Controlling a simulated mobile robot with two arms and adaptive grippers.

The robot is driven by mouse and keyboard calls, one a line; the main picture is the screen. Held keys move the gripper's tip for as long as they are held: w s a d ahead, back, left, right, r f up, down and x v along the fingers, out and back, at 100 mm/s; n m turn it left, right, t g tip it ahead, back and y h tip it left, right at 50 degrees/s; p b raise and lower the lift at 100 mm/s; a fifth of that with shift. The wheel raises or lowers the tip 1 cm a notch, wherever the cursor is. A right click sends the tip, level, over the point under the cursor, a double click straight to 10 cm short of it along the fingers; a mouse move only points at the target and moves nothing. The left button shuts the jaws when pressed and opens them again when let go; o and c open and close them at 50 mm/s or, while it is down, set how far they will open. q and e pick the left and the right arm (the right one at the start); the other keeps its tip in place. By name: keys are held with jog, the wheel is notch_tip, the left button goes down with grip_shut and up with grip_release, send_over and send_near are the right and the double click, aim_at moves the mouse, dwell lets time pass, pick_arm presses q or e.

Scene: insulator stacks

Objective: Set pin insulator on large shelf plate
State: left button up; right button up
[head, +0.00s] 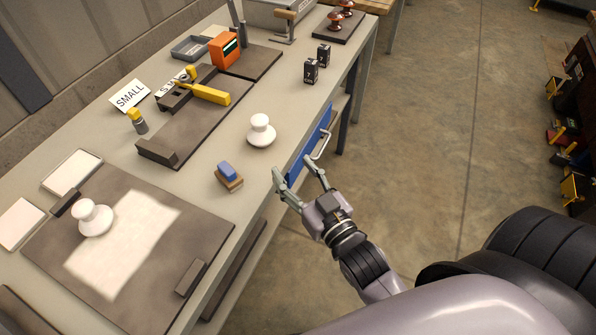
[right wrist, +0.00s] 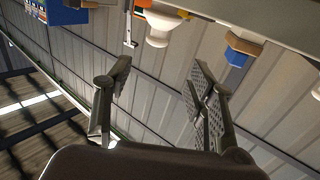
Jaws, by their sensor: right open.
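One white insulator (head: 261,131) stands upright on the bench near its front edge; it also shows in the right wrist view (right wrist: 158,32). A second white insulator (head: 94,219) stands on a large dark plate (head: 133,290) at the lower left. I cannot tell from the frames which insulator or plate the task means. My right gripper (head: 294,173) is open and empty, just off the bench's front edge, below and right of the first insulator and apart from it. Its spread fingers (right wrist: 160,78) show in the right wrist view. My left gripper is out of view.
A blue-topped block (head: 229,175) lies near the bench edge. A drawer handle (head: 322,136) sticks out close above my gripper. A yellow-handled tool (head: 206,93), a "SMALL" card (head: 130,95), an orange device (head: 224,49) and dark boxes (head: 311,71) stand farther back. Brown insulators are at the far end.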

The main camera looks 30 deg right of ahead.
jog(key=shift+s, duration=0.3)
